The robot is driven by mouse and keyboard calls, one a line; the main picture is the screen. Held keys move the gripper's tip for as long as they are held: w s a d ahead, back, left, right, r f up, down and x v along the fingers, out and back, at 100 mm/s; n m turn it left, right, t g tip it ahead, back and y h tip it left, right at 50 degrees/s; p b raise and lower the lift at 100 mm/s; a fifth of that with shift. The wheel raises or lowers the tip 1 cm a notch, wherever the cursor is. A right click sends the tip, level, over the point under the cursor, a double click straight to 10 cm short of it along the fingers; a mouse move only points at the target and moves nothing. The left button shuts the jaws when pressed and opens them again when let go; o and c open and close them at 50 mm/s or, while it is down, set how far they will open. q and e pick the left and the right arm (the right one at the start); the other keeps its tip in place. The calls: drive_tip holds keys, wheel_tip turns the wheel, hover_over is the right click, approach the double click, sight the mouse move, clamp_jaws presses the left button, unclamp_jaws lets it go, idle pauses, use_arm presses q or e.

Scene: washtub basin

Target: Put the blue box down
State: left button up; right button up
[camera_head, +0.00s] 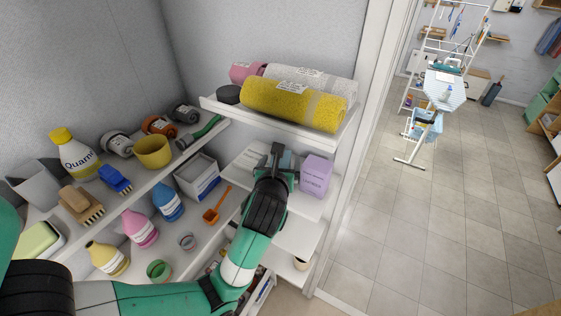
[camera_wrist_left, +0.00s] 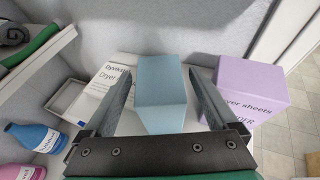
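The blue box (camera_wrist_left: 162,85) stands between the two fingers of my left gripper (camera_wrist_left: 162,73) in the left wrist view. A narrow gap shows on each side of it, so the gripper looks open around it. In the head view my left gripper (camera_head: 278,150) reaches over the middle right shelf (camera_head: 303,207), and most of the blue box (camera_head: 287,160) is hidden behind it. The box appears to rest on that shelf. My right gripper is not in view.
Rolled yellow (camera_head: 293,104) and white towels lie on the shelf above.

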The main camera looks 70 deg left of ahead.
use_arm(q)
drive_tip(key=shift+r, duration=0.2)
drive_tip(key=v, duration=1.2)
drive_tip(key=shift+b, duration=0.45)
